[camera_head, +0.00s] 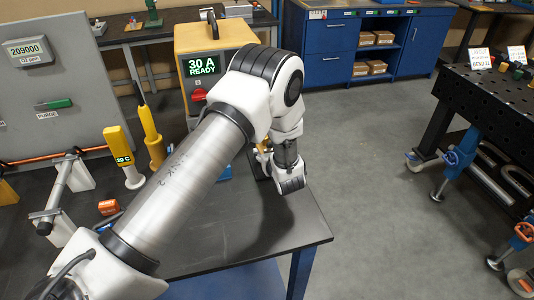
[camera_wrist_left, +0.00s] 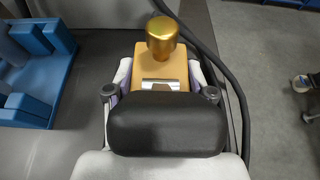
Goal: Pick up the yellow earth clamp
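The yellow earth clamp shows in the left wrist view as a yellow-orange block (camera_wrist_left: 153,72) with a round gold knob on top. My left gripper (camera_wrist_left: 160,78) has one finger on each side of it. The fingers lie very near the clamp's sides; whether they press on it I cannot tell. In the head view my left arm reaches over the dark bench, its wrist bent down near the right edge. A small bit of yellow shows beside the wrist, and the fingers are mostly hidden. My right gripper is in neither view.
A black cable (camera_wrist_left: 228,75) runs just right of the clamp. A blue rack (camera_wrist_left: 40,70) stands to its left. The yellow power unit reading 30 A READY (camera_head: 204,65) stands behind my arm. Yellow probes (camera_head: 119,146) stand at the left. The bench's front right corner is clear.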

